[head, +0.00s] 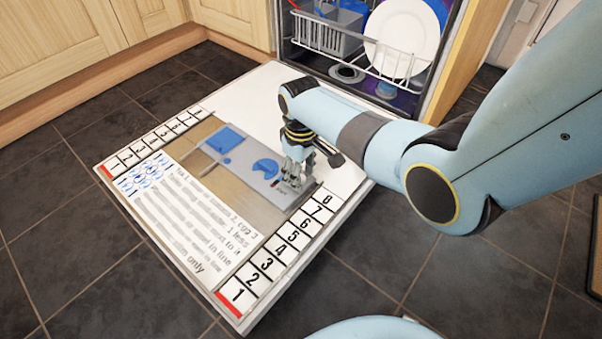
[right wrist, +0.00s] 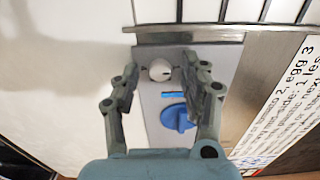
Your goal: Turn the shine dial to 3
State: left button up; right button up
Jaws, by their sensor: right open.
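A grey dispenser panel (head: 238,157) lies on the open dishwasher door. In the right wrist view, a small white round dial (right wrist: 160,70) sits on the panel near its end. A blue round knob (right wrist: 177,118) is below it, with a short blue bar (right wrist: 174,94) between. My right gripper (head: 297,172) is over the right end of the panel. In the right wrist view its open fingers (right wrist: 162,82) stand either side of the white dial, with gaps. Any dial markings are too small to read. The gripper hides the dial in the head view. My left gripper is not in view.
The door's inner face (head: 240,100) carries printed text and numbered strips (head: 268,262). A dish rack (head: 375,55) with a white plate (head: 402,38) stands in the dishwasher behind. Wooden cupboards (head: 50,45) are at the left. Dark floor tiles (head: 60,240) surround the door.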

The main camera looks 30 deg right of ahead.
jog(key=shift+c, duration=0.3)
grip_shut()
